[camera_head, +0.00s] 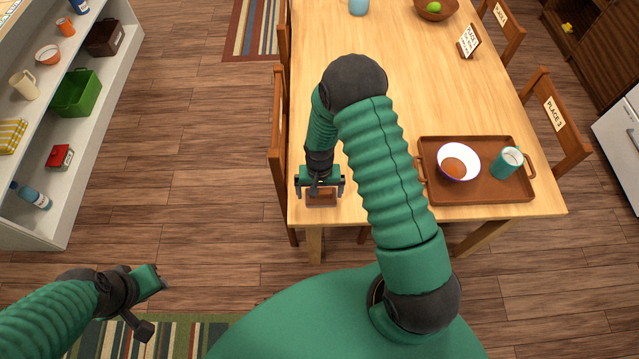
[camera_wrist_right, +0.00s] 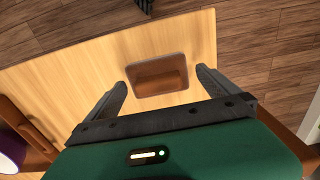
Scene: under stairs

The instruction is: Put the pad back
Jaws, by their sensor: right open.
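A small brown square pad (camera_head: 321,198) with rounded corners lies on the wooden table (camera_head: 400,35) near its front left corner. It also shows in the right wrist view (camera_wrist_right: 161,75), flat on the light wood. My right gripper (camera_head: 320,186) is above the pad with its fingers spread. In the right wrist view the two fingers (camera_wrist_right: 164,84) show on either side of the pad's near part, with nothing held between them. My left gripper (camera_head: 150,303) is low at the left, over the floor and away from the table; its finger opening does not show clearly.
A white shelf (camera_head: 95,100) with several items is at the left. Chairs (camera_head: 278,150) line the table. Open floor lies between shelf and table.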

